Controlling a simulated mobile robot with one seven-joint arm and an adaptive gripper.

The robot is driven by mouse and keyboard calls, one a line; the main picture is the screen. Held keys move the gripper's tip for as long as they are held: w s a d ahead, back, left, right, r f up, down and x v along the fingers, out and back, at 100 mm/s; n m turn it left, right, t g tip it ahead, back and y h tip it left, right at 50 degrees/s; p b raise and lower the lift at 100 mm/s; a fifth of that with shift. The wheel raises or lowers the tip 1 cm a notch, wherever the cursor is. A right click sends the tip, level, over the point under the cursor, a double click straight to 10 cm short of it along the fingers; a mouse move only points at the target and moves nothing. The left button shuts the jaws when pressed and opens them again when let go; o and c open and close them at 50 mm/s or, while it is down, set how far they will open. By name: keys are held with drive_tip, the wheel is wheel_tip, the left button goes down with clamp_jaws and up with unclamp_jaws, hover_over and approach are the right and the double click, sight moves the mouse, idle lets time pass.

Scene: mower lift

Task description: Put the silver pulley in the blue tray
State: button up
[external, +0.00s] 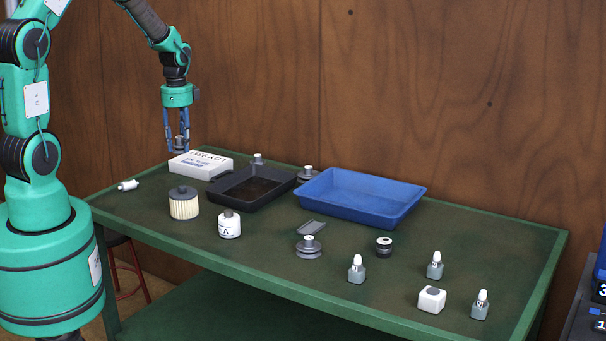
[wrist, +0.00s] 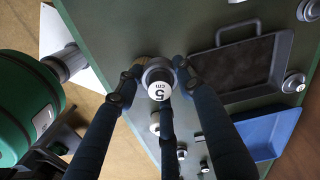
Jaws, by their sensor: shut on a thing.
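My gripper (external: 178,143) hangs above the back left of the table, over a white box. It is shut on a silver pulley (external: 181,143) with a white hub. In the wrist view the pulley (wrist: 152,70) sits between the fingers, its hub marked "5 cm". The blue tray (external: 385,219) stands at the back middle of the table, right of my gripper and apart from it. It looks empty, and also shows at the right of the wrist view (wrist: 285,130).
A black tray (external: 222,203) lies between the white box (external: 200,165) and the blue tray. Similar grey pulleys stand behind it (external: 257,160), by the blue tray's corner (external: 307,174) and in front (external: 309,248). A filter (external: 184,206), a white bottle (external: 229,226) and several small bottles stand along the front.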

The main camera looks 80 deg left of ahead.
drive_tip(key=w+d+r+m+p, duration=0.1)
drive_tip(key=w+m+p, duration=0.25)
drive_tip(key=w, duration=1.15)
drive_tip(key=w+d+m+p, duration=0.2)
drive_tip(key=w+m, duration=0.3)
drive_tip(key=w, duration=0.9)
drive_tip(key=w+d+f+m+p, duration=0.25)
drive_tip(key=w+d, duration=0.35)
drive_tip(key=w, duration=0.4)
drive_tip(key=w+d+f+m+p, duration=0.1)
drive_tip(key=w+d+m+p, duration=0.15)
drive_tip(key=w+d, duration=0.6)
drive_tip(key=shift+m, duration=0.35)
drive_tip(key=f, duration=0.1)
drive_tip(key=w+a+f, duration=0.1)
drive_tip(key=f, duration=0.1)
drive_tip(key=f+b, duration=0.1)
drive_tip(key=f, duration=0.1)
drive_tip(key=shift+w+a, duration=0.15)
drive_tip(key=shift+w, duration=0.15)
drive_tip(key=shift+f, duration=2.9)
drive_tip(key=shift+f, duration=0.1)
